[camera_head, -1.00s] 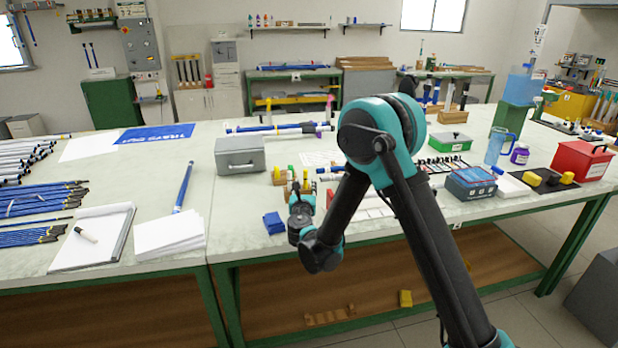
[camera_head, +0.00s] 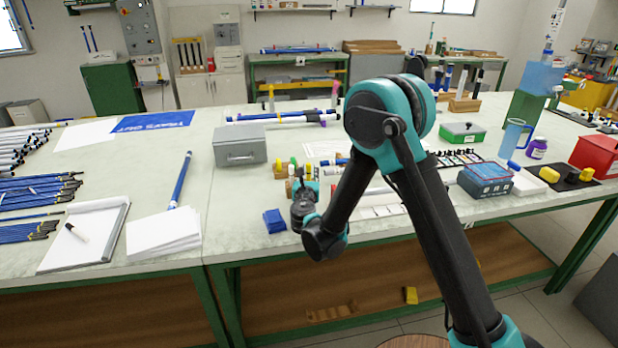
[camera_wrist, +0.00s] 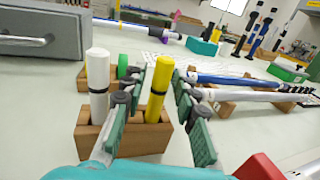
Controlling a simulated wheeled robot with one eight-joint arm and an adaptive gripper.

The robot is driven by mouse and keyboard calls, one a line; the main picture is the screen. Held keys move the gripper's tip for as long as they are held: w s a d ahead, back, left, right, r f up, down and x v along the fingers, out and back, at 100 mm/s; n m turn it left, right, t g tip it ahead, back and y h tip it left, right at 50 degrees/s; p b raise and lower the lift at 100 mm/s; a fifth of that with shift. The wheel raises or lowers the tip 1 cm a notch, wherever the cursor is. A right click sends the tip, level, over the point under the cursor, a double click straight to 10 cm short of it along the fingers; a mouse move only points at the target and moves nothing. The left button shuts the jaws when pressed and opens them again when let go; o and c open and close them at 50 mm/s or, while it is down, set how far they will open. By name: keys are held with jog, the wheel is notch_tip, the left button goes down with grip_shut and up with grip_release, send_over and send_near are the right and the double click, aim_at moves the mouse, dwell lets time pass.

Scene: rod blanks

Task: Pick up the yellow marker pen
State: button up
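My gripper (camera_wrist: 163,102) is open, with one finger on each side of the yellow pen. Gaps show beside the pen, and I cannot tell whether either finger touches it. In the head view my gripper (camera_head: 304,190) is low over the near part of the table, and partly hides the block and its pens.
A grey metal box (camera_head: 240,146) stands behind and to the left. A blue block (camera_head: 274,220) lies left of my gripper. Blue and white rods (camera_wrist: 237,80) lie to the right in the wrist view. A red object (camera_wrist: 259,167) is close at the lower right.

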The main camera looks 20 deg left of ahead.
grip_shut()
jog(key=shift+r, duration=0.15)
